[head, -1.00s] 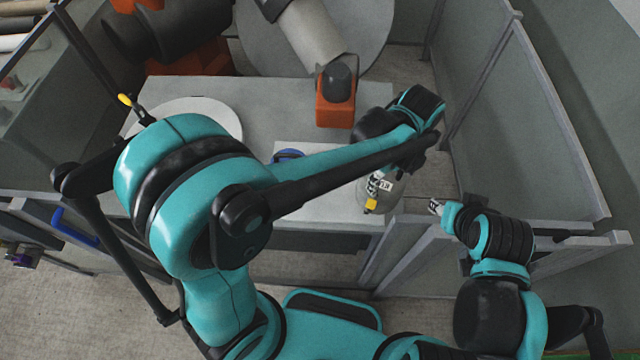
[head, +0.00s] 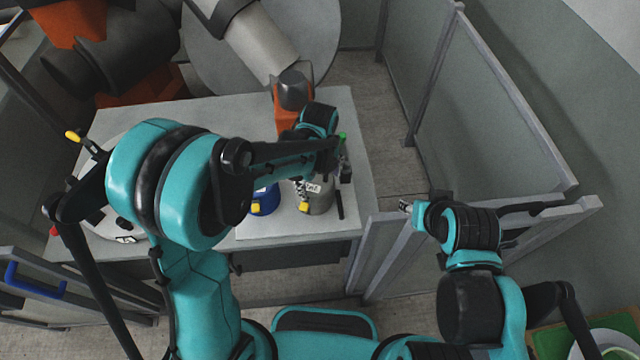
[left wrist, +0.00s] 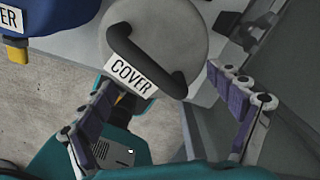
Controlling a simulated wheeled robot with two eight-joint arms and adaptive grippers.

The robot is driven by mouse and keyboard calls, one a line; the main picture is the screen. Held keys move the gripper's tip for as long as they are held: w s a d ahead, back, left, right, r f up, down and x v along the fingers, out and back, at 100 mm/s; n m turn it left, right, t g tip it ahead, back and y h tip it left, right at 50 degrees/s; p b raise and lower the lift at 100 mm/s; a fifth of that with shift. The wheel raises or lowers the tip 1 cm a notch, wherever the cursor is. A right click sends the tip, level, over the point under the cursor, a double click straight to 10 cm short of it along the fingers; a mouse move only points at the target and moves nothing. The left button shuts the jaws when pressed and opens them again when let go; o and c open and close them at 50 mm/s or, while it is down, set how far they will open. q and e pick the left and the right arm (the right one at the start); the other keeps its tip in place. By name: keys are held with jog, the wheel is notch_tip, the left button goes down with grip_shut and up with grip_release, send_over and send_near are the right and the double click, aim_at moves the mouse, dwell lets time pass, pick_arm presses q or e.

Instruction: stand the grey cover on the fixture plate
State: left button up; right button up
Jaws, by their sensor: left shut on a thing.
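The grey cover (head: 318,200), a rounded grey piece with a white label, is at the right part of a pale plate on the table, which I take for the fixture plate (head: 262,231). I cannot tell whether it touches the plate. My left gripper (left wrist: 170,98) is shut on it. In the left wrist view the grey cover (left wrist: 185,30) shows its black handle and "COVER" label between the fingers. My left forearm partly hides it in the head view. My right gripper (head: 406,205) is right of the table, by the grey panels, its fingers too small to judge.
A blue cover (head: 264,203) with a yellow tab stands just left of the grey one; it also shows in the left wrist view (left wrist: 50,15). An orange and grey machine arm (head: 290,95) is behind. A pale round disc (head: 105,243) lies at left. Grey panels (head: 480,110) enclose the right.

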pick_arm(q)
jog(key=shift+f, duration=0.35)
jog(key=o, duration=1.1)
jog(key=shift+f, duration=0.1)
jog(key=shift+c, duration=0.2)
